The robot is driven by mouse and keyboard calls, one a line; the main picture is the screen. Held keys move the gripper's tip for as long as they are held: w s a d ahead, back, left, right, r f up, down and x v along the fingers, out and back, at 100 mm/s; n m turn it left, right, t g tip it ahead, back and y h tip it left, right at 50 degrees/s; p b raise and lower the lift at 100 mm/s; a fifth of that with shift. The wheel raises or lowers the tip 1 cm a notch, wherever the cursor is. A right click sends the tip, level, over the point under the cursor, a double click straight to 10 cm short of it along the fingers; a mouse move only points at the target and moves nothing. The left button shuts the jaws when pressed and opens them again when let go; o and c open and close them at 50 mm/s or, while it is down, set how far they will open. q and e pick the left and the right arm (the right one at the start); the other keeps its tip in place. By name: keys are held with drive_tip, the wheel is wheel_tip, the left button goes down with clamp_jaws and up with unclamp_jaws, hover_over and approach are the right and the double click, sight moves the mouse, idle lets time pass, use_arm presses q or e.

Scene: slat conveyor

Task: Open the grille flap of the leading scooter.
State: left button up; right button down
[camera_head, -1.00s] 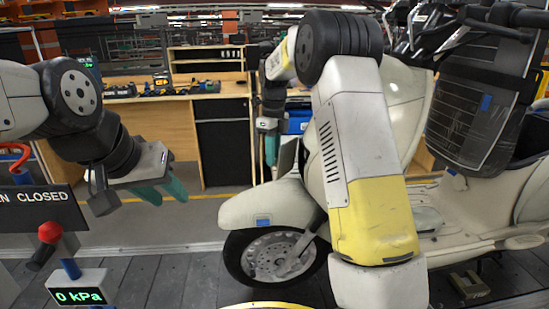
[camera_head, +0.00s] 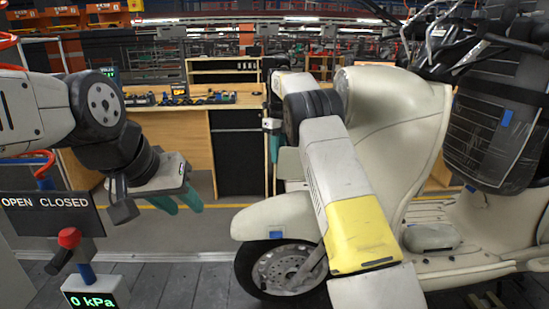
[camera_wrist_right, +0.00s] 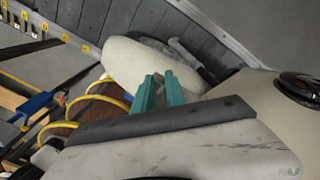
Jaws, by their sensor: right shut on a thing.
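The cream scooter (camera_head: 385,130) fills the right of the head view, its front wheel toward the left. A pale panel (camera_head: 291,164), apparently its grille flap, stands out from the front above the fender. My right gripper (camera_head: 273,148) is at this panel's left edge, its teal fingers close together and shut on it. My left gripper (camera_head: 179,204) is open and empty, left of the scooter. My right forearm hides part of the scooter's front.
An OPEN CLOSED sign (camera_head: 50,202), a red-knobbed lever (camera_head: 69,238) and a 0 kPa display (camera_head: 92,300) stand at left front. A wooden workbench (camera_head: 182,140) is behind. A dark padded panel (camera_head: 497,125) is strapped on the scooter. Grey slats (camera_head: 190,285) lie below.

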drive_tip(key=shift+w+d+f+m, duration=0.1)
drive_tip(key=shift+w+d+m, duration=0.4)
drive_tip(key=shift+w+m, duration=0.25)
drive_tip(key=shift+w, duration=0.1)
drive_tip(key=shift+d, duration=0.1)
drive_tip(key=c, duration=1.3)
unclamp_jaws()
drive_tip(key=shift+a, duration=0.2)
